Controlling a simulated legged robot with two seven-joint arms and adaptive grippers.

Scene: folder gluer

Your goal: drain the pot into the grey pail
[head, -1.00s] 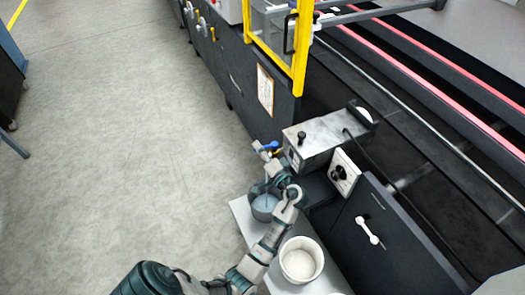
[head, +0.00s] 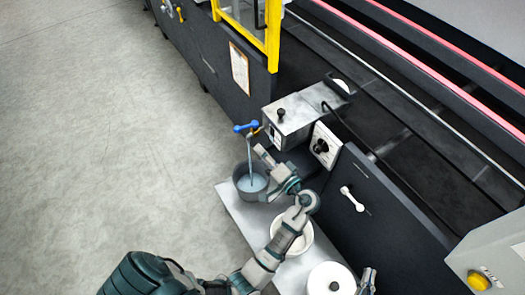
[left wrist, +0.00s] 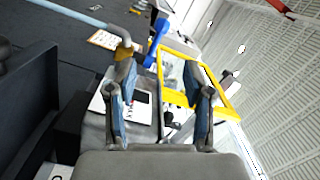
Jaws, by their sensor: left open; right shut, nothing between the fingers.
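The pot (head: 300,118) is a grey metal box with a black knob on the machine's side. Its tap has a blue handle (head: 246,127), which also shows in the left wrist view (left wrist: 155,42). A thin pale-blue stream (head: 250,160) runs from the tap into the grey pail (head: 238,184), which holds bluish liquid. My left gripper (head: 263,153) is open and empty, just right of the stream and below the handle; its spread fingers show in the left wrist view (left wrist: 160,82). My right gripper (head: 368,278) is shut and empty at the bottom edge.
The pail stands on a light shelf (head: 235,208). A white bucket (head: 305,240), partly behind my left arm, and a white round container with a black knob (head: 325,272) stand nearer. A dial panel (head: 325,145) sits beside the pot. The floor at left is clear.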

